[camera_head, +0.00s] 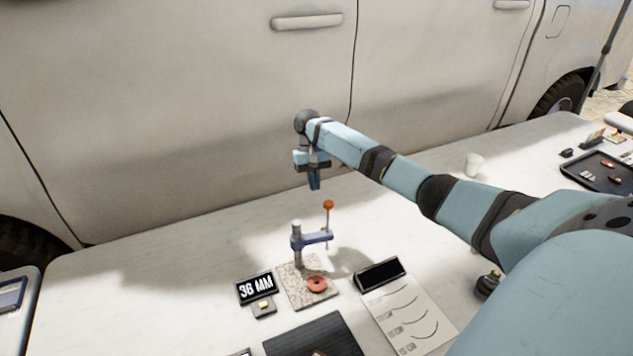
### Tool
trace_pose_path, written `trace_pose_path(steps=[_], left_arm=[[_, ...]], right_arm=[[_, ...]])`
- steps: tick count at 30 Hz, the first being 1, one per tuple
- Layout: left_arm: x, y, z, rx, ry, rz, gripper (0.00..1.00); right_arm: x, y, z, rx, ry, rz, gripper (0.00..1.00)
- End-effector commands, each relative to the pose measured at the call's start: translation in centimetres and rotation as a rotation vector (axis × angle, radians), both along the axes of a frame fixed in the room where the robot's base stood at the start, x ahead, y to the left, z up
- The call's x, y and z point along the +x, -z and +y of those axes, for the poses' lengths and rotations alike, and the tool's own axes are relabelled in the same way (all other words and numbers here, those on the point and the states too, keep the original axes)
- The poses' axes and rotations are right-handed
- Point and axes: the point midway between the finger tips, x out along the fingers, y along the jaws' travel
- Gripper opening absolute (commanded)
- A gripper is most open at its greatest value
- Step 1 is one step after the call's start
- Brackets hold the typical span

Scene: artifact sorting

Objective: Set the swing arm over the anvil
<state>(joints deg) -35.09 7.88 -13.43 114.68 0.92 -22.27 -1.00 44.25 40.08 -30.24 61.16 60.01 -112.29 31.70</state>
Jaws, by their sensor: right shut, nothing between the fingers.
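A small stand with a stone base (296,290) stands on the white table. Its upright post carries a blue swing arm (319,239) that points to the right. A thin vertical rod with an orange ball (328,204) on top passes through the arm's outer end. A reddish ring-shaped piece (317,284) lies on the base, below and in front of the arm; I cannot tell whether an anvil is under it. My right gripper (315,184) is shut and empty, pointing down in the air above and behind the stand, apart from it. My left gripper is not in view.
A display reading 36 MM (256,287) stands left of the stand. A chart sheet (408,318) lies to its right, and a dark ribbed mat (312,338) in front. A vehicle (200,110) stands behind the table.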

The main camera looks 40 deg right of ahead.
Motion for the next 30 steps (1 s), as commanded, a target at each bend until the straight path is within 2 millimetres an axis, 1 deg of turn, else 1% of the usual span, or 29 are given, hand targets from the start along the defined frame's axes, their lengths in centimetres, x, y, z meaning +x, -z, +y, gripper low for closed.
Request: trace_pose_path(steps=[1, 6, 11, 15, 19, 23, 30], left_arm=[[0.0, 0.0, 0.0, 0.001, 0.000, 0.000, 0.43], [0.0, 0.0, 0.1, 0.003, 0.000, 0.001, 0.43], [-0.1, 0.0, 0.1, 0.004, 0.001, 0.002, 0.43], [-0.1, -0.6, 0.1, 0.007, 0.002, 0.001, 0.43], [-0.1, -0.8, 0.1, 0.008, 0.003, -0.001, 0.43], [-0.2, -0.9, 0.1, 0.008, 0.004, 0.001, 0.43], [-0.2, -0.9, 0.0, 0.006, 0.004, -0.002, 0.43]], right_arm=[[-0.4, 1.0, 0.2, 0.000, -0.001, 0.004, 0.00], [-1.7, 4.4, 0.8, -0.001, 0.000, 0.005, 0.00], [-2.8, 7.5, 1.4, -0.001, 0.000, 0.004, 0.00], [-4.7, 7.3, 2.3, -0.002, -0.002, 0.001, 0.00], [-5.8, 7.4, 2.9, -0.002, -0.001, 0.001, 0.00], [-6.2, 7.4, 3.2, -0.001, 0.000, 0.000, 0.00], [-6.3, 7.4, 3.2, -0.001, 0.000, 0.000, 0.00]])
